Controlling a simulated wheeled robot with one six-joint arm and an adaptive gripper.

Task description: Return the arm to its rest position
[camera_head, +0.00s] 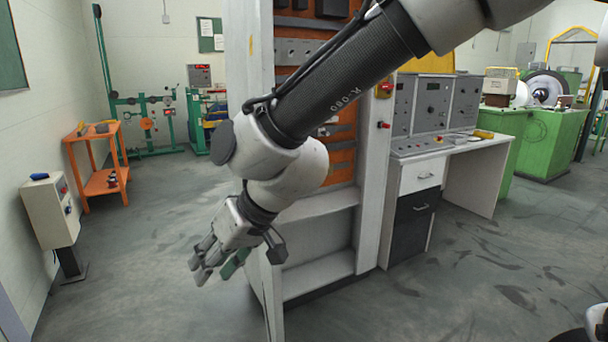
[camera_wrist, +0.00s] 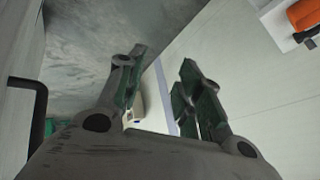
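My arm reaches across the head view from the upper right down to the left, in front of the tall cabinet. My gripper (camera_head: 218,266) hangs low at its end, pointing down and to the left over the grey floor. In the wrist view my gripper (camera_wrist: 160,88) shows two fingers with green pads standing apart. Nothing is between them. The rest position itself is not marked in either view.
A tall white-framed cabinet (camera_head: 245,70) stands right behind the arm. A control desk (camera_head: 472,160) is to its right. An orange cart (camera_head: 103,182) and a white box on a post (camera_head: 50,212) stand left. The floor (camera_head: 150,270) is clear at front left.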

